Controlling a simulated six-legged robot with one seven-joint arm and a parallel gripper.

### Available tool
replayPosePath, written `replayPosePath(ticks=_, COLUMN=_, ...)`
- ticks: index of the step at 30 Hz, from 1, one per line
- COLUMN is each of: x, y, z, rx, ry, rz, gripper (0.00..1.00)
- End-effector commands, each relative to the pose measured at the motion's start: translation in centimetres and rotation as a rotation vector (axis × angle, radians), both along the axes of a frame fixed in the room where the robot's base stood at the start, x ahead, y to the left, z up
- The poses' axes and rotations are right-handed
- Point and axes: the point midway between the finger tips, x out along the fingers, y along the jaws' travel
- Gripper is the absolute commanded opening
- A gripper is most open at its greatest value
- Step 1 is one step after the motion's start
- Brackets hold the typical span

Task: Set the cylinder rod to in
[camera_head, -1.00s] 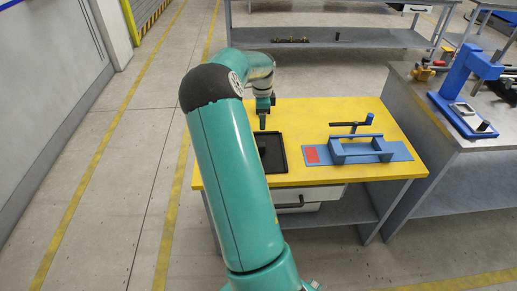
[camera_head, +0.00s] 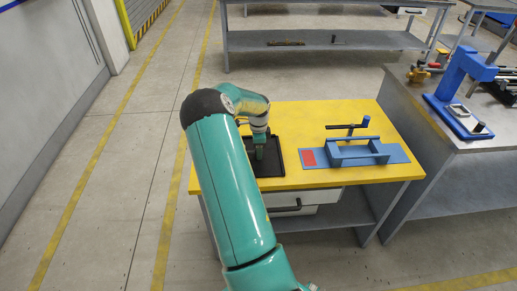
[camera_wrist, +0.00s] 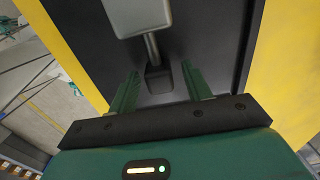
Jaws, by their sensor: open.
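A black tray (camera_head: 276,168) lies on the left part of the yellow table. In the wrist view, a light grey block (camera_wrist: 138,14), seemingly the cylinder body, shows over the dark tray floor (camera_wrist: 212,45). A thin metal rod (camera_wrist: 152,50) runs from it to a small dark end block (camera_wrist: 158,80), with a length of rod bare between them. My gripper (camera_head: 259,153) is low over the tray. In the wrist view my gripper (camera_wrist: 160,88) is open, its green fingers on either side of the dark end block with gaps. The cylinder is hidden in the head view.
A blue fixture frame (camera_head: 362,152) with a dark bar and blue knob (camera_head: 365,121) stands right of the tray on the yellow table (camera_head: 300,118). A grey bench (camera_head: 425,105) with a blue press (camera_head: 462,80) adjoins at the right.

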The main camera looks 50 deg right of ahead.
Motion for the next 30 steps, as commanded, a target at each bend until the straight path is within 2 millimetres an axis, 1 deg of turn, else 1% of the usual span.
replayPosePath(ticks=6, x=0.0, y=0.0, z=0.0, rx=0.000, ry=0.000, rz=0.000, gripper=0.49)
replayPosePath(ticks=7, x=0.0, y=0.0, z=0.0, rx=0.000, ry=0.000, rz=0.000, gripper=0.47)
replayPosePath(ticks=11, x=0.0, y=0.0, z=0.0, rx=0.000, ry=0.000, rz=0.000, gripper=0.22)
replayPosePath(ticks=12, x=0.0, y=0.0, z=0.0, rx=0.000, ry=0.000, rz=0.000, gripper=0.14)
replayPosePath(ticks=14, x=0.0, y=0.0, z=0.0, rx=0.000, ry=0.000, rz=0.000, gripper=0.02)
replayPosePath(ticks=15, x=0.0, y=0.0, z=0.0, rx=0.000, ry=0.000, rz=0.000, gripper=0.00)
replayPosePath(ticks=19, x=0.2, y=0.2, z=0.0, rx=-0.001, ry=-0.001, rz=0.001, gripper=0.00)
replayPosePath(ticks=24, x=1.4, y=1.3, z=0.0, rx=0.000, ry=-0.003, rz=0.002, gripper=0.00)
replayPosePath(ticks=30, x=1.4, y=1.2, z=0.0, rx=0.000, ry=-0.003, rz=0.002, gripper=0.00)
